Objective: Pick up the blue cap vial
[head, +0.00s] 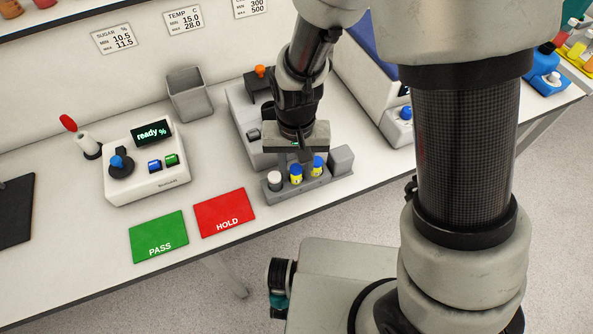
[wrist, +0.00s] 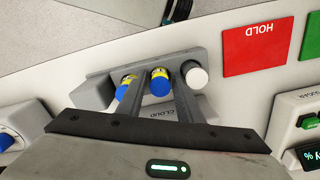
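The grey rack (head: 297,192) stands near the bench's front edge and holds a row of three vials. Two have blue caps and yellow bands: the middle one (head: 296,173) and the right one (head: 317,166). A white-capped vial (head: 275,181) is at the left end. My gripper (wrist: 158,82) is open above the rack, pointing down. In the wrist view its fingers are apart, with the middle blue-capped vial (wrist: 160,80) showing between them. The other blue-capped vial (wrist: 123,91) is partly hidden by a finger. Whether the fingers reach down beside the caps is unclear.
A red HOLD mat (head: 224,213) and a green PASS mat (head: 159,238) lie left of the rack. A white device reading "ready" (head: 147,160) stands behind them. A grey bin (head: 190,96) is further back. A grey machine (head: 246,115) stands directly behind the rack.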

